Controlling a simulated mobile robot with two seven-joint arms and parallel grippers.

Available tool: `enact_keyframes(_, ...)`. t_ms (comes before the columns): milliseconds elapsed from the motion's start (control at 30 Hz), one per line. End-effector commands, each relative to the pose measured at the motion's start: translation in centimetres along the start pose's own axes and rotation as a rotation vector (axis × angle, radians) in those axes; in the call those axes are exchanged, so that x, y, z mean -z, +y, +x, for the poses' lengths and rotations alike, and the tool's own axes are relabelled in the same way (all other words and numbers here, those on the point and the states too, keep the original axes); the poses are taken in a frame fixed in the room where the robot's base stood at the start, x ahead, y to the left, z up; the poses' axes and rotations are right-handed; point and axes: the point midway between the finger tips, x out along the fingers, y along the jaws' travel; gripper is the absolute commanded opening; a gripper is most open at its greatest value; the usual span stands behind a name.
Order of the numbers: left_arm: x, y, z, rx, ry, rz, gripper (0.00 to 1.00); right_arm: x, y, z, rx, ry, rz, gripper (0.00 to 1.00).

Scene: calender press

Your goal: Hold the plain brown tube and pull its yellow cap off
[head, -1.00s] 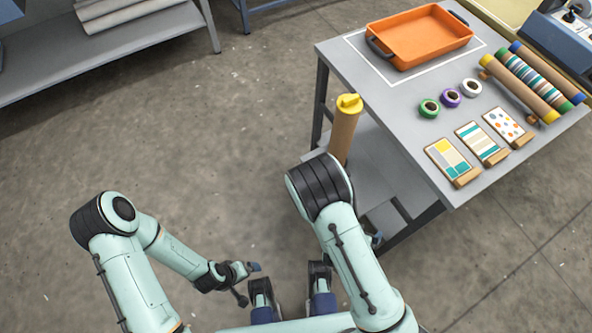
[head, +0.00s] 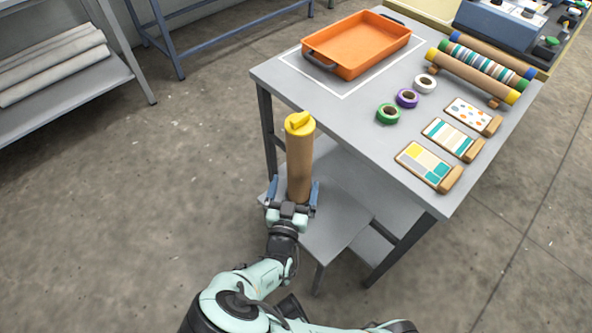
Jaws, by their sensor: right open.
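The plain brown tube (head: 299,165) stands upright beside the left end of the table. Its yellow cap (head: 299,124) is on the top end, with a raised grip across it. The tube's foot is hidden behind my right gripper (head: 292,191). That gripper is open, with one blue finger on each side of the tube's lower part. A gap shows at the left finger; I cannot tell whether the right finger touches. My left gripper is out of view.
The grey table (head: 300,75) bears an orange tray (head: 360,45), tape rolls (head: 407,98), sample cards (head: 429,165) and a rack of lying tubes (head: 470,75). A low grey platform (head: 335,215) is by the tube.

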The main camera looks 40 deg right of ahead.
Motion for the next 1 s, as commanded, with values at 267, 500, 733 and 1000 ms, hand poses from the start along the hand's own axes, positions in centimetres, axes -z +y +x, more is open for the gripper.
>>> enact_keyframes(267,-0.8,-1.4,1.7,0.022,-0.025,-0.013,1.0,-0.2,0.0,5.0,-0.001,0.0,0.001,0.98)
enact_keyframes(500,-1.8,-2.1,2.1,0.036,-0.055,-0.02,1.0,-0.1,0.0,6.8,0.0,-0.001,0.001,0.98)
enact_keyframes(733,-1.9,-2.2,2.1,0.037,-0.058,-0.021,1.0,0.0,0.0,7.0,0.001,-0.001,0.0,0.98)
enact_keyframes(1000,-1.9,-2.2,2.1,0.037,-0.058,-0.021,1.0,0.0,0.0,7.0,0.001,-0.001,0.0,0.38)
